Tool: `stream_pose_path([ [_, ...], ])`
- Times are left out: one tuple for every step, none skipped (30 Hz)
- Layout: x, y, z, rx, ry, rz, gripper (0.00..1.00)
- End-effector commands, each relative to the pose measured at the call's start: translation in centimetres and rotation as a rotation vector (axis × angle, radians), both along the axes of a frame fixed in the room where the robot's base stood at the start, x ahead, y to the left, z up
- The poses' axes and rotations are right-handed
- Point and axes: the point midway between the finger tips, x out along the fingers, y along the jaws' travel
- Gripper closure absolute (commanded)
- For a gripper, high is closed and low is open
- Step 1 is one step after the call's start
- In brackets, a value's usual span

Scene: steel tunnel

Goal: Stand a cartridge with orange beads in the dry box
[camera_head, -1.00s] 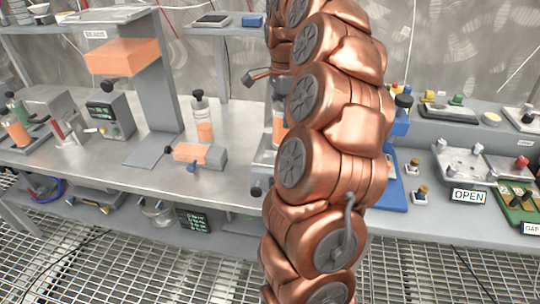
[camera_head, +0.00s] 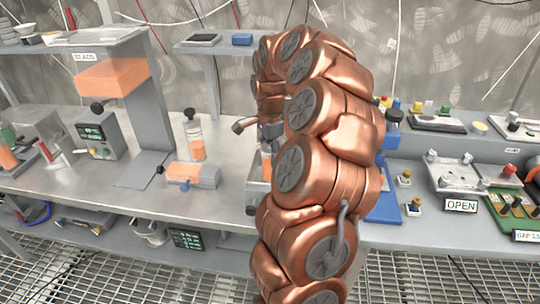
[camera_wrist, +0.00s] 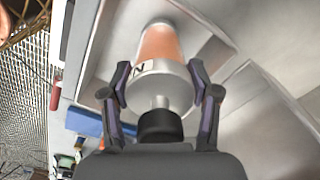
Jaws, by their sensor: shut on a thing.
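My gripper (camera_wrist: 162,98) is shut on a cartridge (camera_wrist: 160,45) with orange contents, a pale collar with dark lettering and a black knob. In the head view my arm partly covers this cartridge (camera_head: 266,166); it looks upright, at a grey box (camera_head: 257,192) on the bench. In the wrist view its far end is over or inside a pale walled box (camera_wrist: 205,50); I cannot tell whether it touches the floor. Another cartridge with orange beads (camera_head: 195,148) stands on the bench to the left. An orange-filled piece (camera_head: 186,172) lies in a grey holder in front of it.
An orange hopper (camera_head: 112,78) labelled BEADS hangs on a grey post at left. A grey instrument (camera_head: 99,132) with a display stands beside it. Right of my arm are a blue tray (camera_head: 385,208), a plate marked OPEN (camera_head: 455,175) and a green board (camera_head: 510,205).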

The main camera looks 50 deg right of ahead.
Motion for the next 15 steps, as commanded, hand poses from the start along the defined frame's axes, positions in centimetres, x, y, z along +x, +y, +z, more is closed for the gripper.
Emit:
stream_pose_path([
  [-0.1,0.1,-0.6,0.002,0.003,0.001,0.9],
  [-0.1,0.1,-0.9,0.002,0.002,0.002,0.9],
  [0.0,0.1,-1.2,0.001,0.001,0.002,0.9],
  [0.0,0.1,-1.3,0.0,0.0,0.001,0.9],
  [0.0,0.1,-1.4,0.0,0.0,0.001,0.9],
  [0.0,0.1,-1.4,0.0,-0.001,0.001,0.9],
  [0.0,0.0,-1.4,0.0,-0.001,0.001,0.9],
  [0.0,0.0,-1.4,0.0,-0.001,0.001,0.9],
  [0.0,0.0,-1.4,-0.001,-0.002,0.001,0.9],
  [0.0,0.0,-1.4,0.0,-0.001,0.001,0.9],
  [0.0,0.0,-1.4,-0.001,-0.002,0.001,0.9],
  [0.0,0.0,-1.5,-0.002,-0.001,0.001,0.9],
  [0.0,0.0,-1.6,-0.001,-0.001,0.001,0.9],
  [0.0,0.0,-1.6,-0.001,-0.001,0.001,0.9],
  [0.0,0.0,-1.7,-0.001,-0.001,0.001,0.9],
])
